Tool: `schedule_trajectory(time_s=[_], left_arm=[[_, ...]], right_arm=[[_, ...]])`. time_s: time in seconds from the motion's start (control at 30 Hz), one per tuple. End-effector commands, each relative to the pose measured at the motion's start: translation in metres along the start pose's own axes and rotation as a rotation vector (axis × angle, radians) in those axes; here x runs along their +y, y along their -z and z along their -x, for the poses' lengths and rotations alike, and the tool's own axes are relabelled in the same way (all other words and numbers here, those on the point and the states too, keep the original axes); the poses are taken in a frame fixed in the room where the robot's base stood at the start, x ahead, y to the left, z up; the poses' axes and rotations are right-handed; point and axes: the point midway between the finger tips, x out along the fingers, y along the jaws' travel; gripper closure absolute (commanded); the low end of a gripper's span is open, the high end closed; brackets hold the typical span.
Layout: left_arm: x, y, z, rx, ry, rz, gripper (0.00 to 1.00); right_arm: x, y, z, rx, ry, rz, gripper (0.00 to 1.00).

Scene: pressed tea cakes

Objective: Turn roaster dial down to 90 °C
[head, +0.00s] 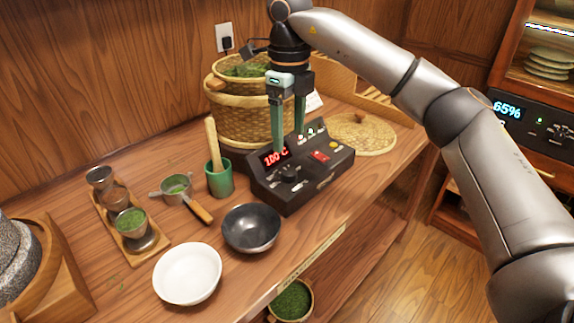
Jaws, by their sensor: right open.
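The roaster control box (319,172) is black and sits near the front edge of the wooden counter. Its red display (275,157) appears to read 100 °C. A black dial (289,173) is on the panel just below the display, and a red switch and small lit buttons are to its right. My right gripper (289,130) points down over the back of the box, with its two green fingers apart and nothing between them. The fingertips are close to the display; I cannot tell whether they touch the box. My left gripper is not in view.
A woven basket steamer (222,118) with green leaves stands behind the box. A green cup with a pestle (219,180), a dark bowl (251,228) and a white bowl (187,274) stand to the left. A flat woven mat (362,136) lies to the right.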

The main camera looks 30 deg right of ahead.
Motion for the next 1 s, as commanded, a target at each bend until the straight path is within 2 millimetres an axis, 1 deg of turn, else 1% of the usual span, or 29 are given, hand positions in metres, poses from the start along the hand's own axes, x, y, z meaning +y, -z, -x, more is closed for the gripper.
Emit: schedule_trajectory(time_s=[0.03,0.2,0.3,0.4,0.6,0.83,0.87,1.0], left_arm=[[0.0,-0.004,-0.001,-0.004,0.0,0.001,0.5],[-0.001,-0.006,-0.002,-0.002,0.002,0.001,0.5],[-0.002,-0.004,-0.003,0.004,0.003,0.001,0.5],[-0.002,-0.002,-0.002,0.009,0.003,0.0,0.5],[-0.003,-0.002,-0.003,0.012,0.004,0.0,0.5],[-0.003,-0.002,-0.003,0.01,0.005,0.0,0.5],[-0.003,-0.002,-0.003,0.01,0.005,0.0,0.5],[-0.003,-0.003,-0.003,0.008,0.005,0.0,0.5]], right_arm=[[-0.001,0.001,-0.014,0.004,0.0,0.0,0.26],[0.0,0.001,-0.048,0.002,-0.001,0.0,0.26],[0.0,0.001,-0.064,0.001,0.0,0.0,0.26],[0.0,0.001,-0.076,0.002,-0.001,0.0,0.26],[0.0,0.001,-0.087,0.0,0.0,0.0,0.26],[0.0,0.0,-0.087,0.0,0.0,0.0,0.26],[0.0,0.0,-0.087,0.0,0.0,0.0,0.27],[0.0,0.0,-0.087,0.0,0.0,0.0,0.43]])
